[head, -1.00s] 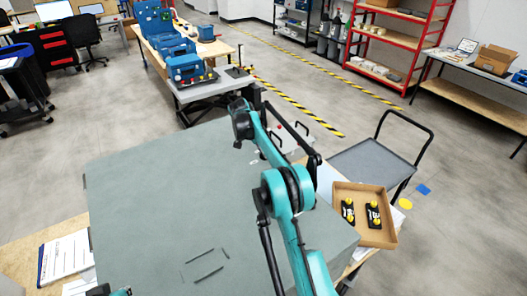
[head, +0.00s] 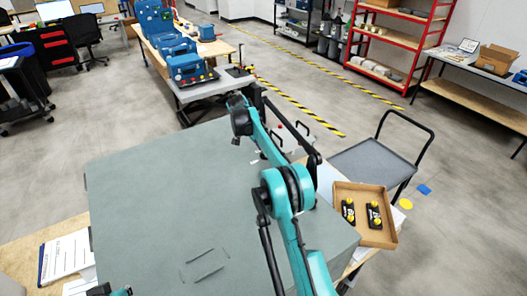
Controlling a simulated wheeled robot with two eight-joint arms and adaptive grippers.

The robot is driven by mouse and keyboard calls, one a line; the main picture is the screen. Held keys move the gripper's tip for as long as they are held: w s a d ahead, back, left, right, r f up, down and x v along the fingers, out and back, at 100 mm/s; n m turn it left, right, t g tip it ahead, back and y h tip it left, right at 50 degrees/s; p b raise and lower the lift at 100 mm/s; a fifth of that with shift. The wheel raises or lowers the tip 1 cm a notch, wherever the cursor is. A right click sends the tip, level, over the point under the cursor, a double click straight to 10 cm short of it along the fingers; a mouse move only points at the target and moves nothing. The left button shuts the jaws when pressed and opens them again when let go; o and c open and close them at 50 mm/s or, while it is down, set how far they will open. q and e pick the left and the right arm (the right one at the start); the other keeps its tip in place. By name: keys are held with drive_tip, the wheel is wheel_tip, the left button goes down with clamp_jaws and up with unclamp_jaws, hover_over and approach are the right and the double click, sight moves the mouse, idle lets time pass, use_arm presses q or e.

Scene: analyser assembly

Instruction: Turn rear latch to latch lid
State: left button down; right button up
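The analyser is a large grey-green box; its broad flat lid (head: 165,185) fills the lower middle of the head view. The lid lies flat, and a recessed handle outline (head: 205,266) shows near its front. No rear latch can be made out; the far side of the box is hidden by the lid and my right arm. My teal and black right arm rises from the bottom, over the right part of the lid, and bends near the far edge. Its gripper is not visible. Only a small piece of my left arm shows at the bottom left, without its gripper.
A cardboard box (head: 361,242) holding two black parts with yellow knobs is at the right. A grey cart (head: 372,165) stands behind it. Papers (head: 66,256) lie on the wooden table at left. A workbench with blue devices (head: 187,68) is beyond the lid.

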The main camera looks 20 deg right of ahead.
drive_tip(key=v, duration=1)
drive_tip(key=shift+a+r, duration=0.2)
drive_tip(key=shift+f, duration=0.1)
